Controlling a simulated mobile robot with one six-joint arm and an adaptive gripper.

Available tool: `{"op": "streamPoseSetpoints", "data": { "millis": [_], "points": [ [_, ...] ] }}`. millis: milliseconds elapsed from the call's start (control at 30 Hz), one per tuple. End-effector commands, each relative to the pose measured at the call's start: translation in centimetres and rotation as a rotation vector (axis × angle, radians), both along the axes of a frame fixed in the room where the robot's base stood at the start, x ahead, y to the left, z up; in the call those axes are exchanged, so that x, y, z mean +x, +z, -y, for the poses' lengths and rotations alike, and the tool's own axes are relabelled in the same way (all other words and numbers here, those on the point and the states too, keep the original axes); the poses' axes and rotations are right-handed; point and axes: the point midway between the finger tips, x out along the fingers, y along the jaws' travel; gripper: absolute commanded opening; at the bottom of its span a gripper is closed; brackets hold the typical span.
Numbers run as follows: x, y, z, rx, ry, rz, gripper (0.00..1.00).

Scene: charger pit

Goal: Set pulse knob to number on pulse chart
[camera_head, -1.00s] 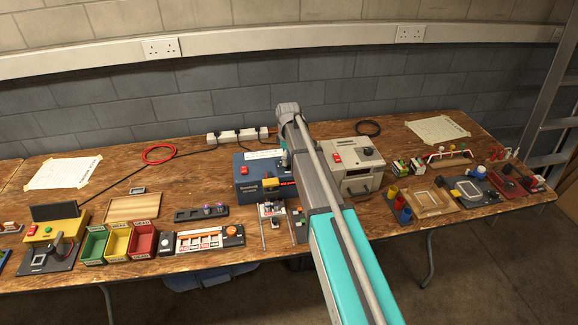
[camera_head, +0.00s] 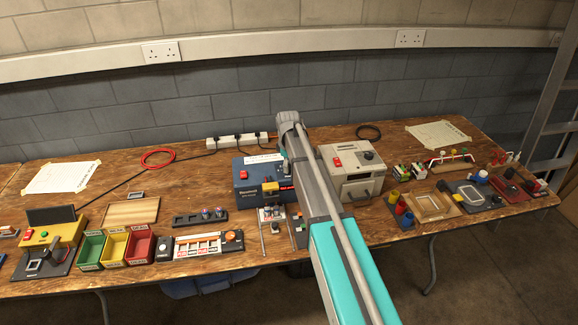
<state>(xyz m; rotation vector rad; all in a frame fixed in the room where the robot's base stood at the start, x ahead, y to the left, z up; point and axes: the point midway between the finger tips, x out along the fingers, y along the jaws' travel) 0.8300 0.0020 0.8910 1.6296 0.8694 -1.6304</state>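A dark blue machine (camera_head: 243,177) with a red switch and a yellow part stands at the middle of the bench. A white printed strip (camera_head: 262,159) lies on its top; its text is too small to read. My arm crosses in front of the machine's right side, so a pulse knob cannot be made out there. Two taped paper sheets, one at left (camera_head: 60,177) and one at right (camera_head: 440,134), lie on the bench; I cannot tell whether either is the pulse chart. The wrist end of my arm is above the blue machine's right side. My gripper's fingers are hidden or too small to tell.
A beige machine (camera_head: 350,188) with a dark knob stands right of my arm. Green, yellow and red bins (camera_head: 115,247) and a slotted panel (camera_head: 208,245) are along the front left. A power strip (camera_head: 237,140) lies behind the blue machine. The rear left bench has free room.

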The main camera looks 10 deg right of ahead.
Motion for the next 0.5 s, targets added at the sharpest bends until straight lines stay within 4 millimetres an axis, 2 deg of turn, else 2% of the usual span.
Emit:
{"op": "streamPoseSetpoints", "data": {
  "millis": [33, 200, 500],
  "points": [
    [0.01, 0.00, 0.01, -0.001, 0.000, 0.001, 0.28],
    [0.01, -0.01, 0.33, -0.001, 0.000, 0.001, 0.00],
    [0.00, -0.01, 0.04, -0.001, -0.026, 0.000, 0.00]
  ]
}}
